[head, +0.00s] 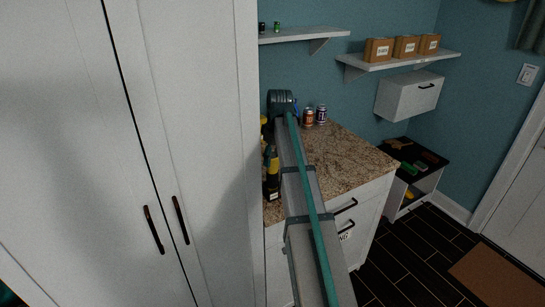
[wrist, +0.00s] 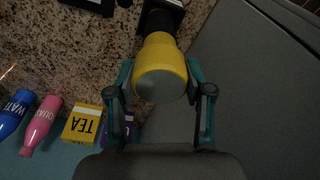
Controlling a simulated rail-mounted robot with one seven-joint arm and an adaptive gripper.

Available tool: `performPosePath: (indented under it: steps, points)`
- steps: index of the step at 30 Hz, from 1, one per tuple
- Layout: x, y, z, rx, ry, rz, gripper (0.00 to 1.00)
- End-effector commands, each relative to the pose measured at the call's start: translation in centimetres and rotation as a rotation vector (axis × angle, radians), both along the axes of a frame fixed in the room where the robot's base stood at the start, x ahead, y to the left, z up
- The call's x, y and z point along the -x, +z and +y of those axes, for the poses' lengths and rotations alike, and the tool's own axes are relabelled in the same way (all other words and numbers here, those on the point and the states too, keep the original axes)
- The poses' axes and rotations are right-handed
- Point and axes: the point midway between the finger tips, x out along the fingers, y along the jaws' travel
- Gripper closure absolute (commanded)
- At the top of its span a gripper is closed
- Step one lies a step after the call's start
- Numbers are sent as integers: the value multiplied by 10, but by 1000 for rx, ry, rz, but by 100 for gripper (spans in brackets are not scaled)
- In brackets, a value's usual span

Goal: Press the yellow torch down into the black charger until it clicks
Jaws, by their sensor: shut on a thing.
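The yellow torch (wrist: 160,72) is in the middle of the wrist view, seen nearly end-on with its round grey end towards the camera. Its black lower part (wrist: 158,24) runs down towards the black charger (wrist: 176,8) at the top edge. My gripper (wrist: 160,78) is shut on the torch, one teal finger at each side of the yellow head. In the head view the torch (head: 273,164) stands roughly upright over the charger (head: 271,191), beside the tall cabinet and partly behind my arm. Whether it is fully seated cannot be told.
In the wrist view, a blue bottle (wrist: 15,115), pink bottle (wrist: 40,125), yellow tea box (wrist: 82,124) and purple item (wrist: 118,128) lie left of my gripper. The tall white cabinet (head: 200,120) closely borders the granite counter (head: 345,165). Two cans (head: 314,116) stand behind.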

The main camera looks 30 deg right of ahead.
Motion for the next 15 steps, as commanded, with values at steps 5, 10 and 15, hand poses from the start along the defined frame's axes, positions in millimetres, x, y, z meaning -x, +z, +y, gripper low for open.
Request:
performPosePath:
  steps: [5, 10, 15]
  points:
    - [0, -3, 0, 0, 0, 0, 100]
    - [0, -5, 0, 0, 0, 0, 100]
    - [0, -8, 0, 0, 0, 0, 100]
